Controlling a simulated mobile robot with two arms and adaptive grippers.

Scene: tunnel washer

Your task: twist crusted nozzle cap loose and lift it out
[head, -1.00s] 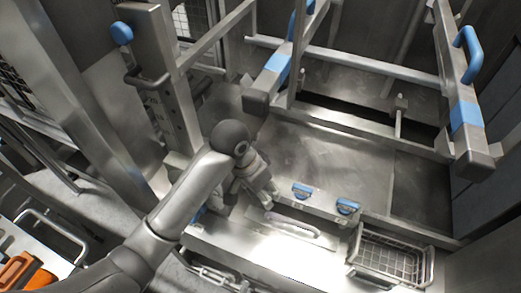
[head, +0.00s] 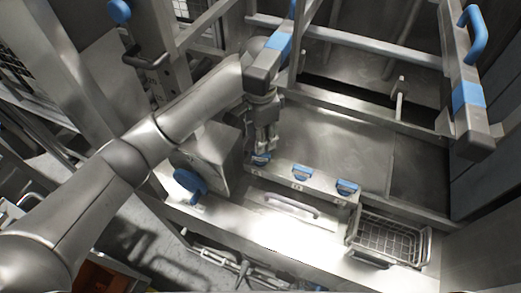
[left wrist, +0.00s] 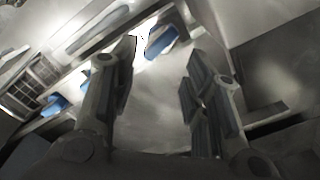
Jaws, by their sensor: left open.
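Three blue-topped caps stand in a row on a steel ledge: a left cap (head: 261,159), a middle cap (head: 302,172) and a right cap (head: 347,187). I cannot tell from their surfaces which is crusted. My left gripper (head: 263,145) points down just above the left cap, fingers open. In the left wrist view, one blue cap (left wrist: 161,42) shows between and beyond the open fingertips (left wrist: 163,60); nothing is held. Another blue cap (left wrist: 55,105) shows at the left of that view. My right gripper is not in view.
A wire basket (head: 388,241) sits right of the ledge. A bar handle (head: 291,205) lies in front of the caps. A steel box with a blue knob (head: 190,184) stands left of the gripper.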

